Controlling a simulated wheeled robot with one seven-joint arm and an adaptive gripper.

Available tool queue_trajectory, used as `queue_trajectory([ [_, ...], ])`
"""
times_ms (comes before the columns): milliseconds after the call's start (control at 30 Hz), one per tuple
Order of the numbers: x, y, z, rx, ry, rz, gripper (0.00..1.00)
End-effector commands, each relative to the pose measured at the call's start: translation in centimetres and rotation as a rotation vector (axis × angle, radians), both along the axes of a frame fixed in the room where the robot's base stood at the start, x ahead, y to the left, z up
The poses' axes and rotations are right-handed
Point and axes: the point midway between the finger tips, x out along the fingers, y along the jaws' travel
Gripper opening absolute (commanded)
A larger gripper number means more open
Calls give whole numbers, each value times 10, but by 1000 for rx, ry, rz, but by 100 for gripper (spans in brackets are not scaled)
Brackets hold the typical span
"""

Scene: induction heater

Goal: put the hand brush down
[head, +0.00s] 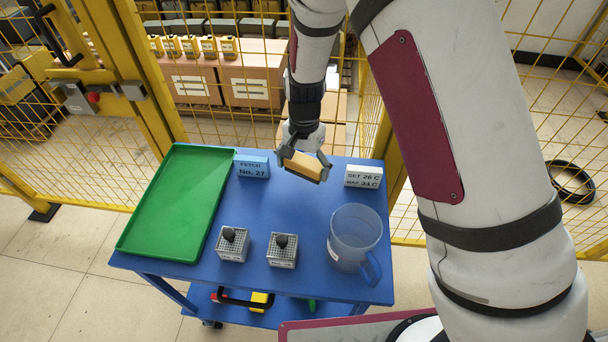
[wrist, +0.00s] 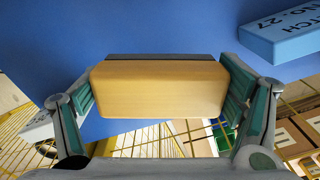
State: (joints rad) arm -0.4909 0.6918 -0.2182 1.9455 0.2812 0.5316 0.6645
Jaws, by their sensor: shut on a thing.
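The hand brush (head: 303,166) is a tan wooden block with a dark underside. My gripper (head: 304,167) is shut on it and holds it over the far edge of the blue table (head: 298,208), between the two sign blocks. In the wrist view the brush (wrist: 158,90) sits between both finger pads (wrist: 160,98), its dark strip on the side toward the blue table top. The brush looks slightly tilted in the head view. I cannot tell the exact gap between it and the table.
A green tray (head: 178,205) lies at the table's left. A blue "FETCH No. 27" block (head: 252,166) and a white sign block (head: 363,177) stand at the back. Two grey gridded blocks (head: 232,244) and a clear blue jug (head: 355,236) stand in front. The table's middle is clear.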

Motion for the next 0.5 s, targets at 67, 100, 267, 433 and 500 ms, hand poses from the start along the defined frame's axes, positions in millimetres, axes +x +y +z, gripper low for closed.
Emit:
queue_trajectory([
  [67,-1,0,-8,-1,2,0,56],
  [100,-1,-1,-13,-1,3,0,56],
  [267,-1,0,-34,-1,3,0,56],
  [433,0,0,-35,1,-1,1,56],
  [500,0,0,-35,0,0,1,56],
])
